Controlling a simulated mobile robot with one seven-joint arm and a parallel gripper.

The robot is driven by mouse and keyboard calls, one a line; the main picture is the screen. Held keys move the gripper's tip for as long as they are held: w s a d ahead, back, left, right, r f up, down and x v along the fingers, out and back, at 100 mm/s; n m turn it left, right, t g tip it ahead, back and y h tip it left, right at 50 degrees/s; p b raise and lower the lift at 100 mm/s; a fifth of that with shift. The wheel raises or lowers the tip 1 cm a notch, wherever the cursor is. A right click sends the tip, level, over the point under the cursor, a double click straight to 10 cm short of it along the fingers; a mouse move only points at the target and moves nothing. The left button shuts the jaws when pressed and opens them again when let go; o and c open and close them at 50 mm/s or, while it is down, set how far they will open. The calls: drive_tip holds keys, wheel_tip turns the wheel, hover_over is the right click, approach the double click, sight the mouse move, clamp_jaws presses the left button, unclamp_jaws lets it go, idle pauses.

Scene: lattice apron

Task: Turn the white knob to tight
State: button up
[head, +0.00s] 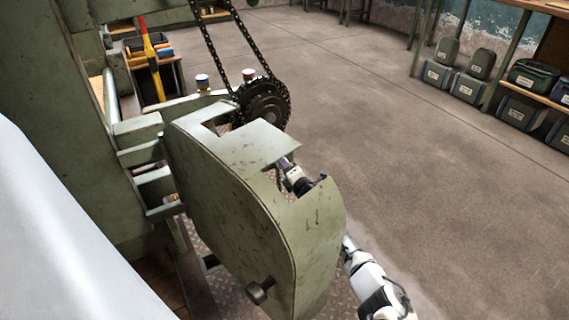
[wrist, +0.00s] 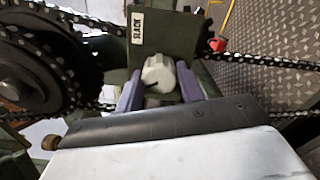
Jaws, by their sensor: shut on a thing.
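The white knob (wrist: 158,70) is fluted and shows in the wrist view, in front of a green panel (wrist: 172,30) with a "SLACK" label (wrist: 137,25) above left of it. A short dark mark shows low on the knob's face. My gripper (wrist: 159,80) has its two purple-grey fingers on either side of the knob and is shut on it. In the head view, the knob and my fingertips are hidden behind the green machine guard (head: 235,195). No "tight" label is visible.
A chain runs over a dark sprocket (head: 264,104), close to my gripper at the left of the wrist view (wrist: 35,65). Boxes (head: 470,87) stand far right. The floor (head: 400,150) between is clear.

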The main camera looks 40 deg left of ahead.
drive_tip(key=m+p, duration=0.6)
drive_tip(key=m, duration=1.8)
drive_tip(key=shift+w, duration=0.1)
drive_tip(key=shift+m, duration=0.3)
drive_tip(key=o, duration=1)
drive_tip(key=shift+p, duration=0.3)
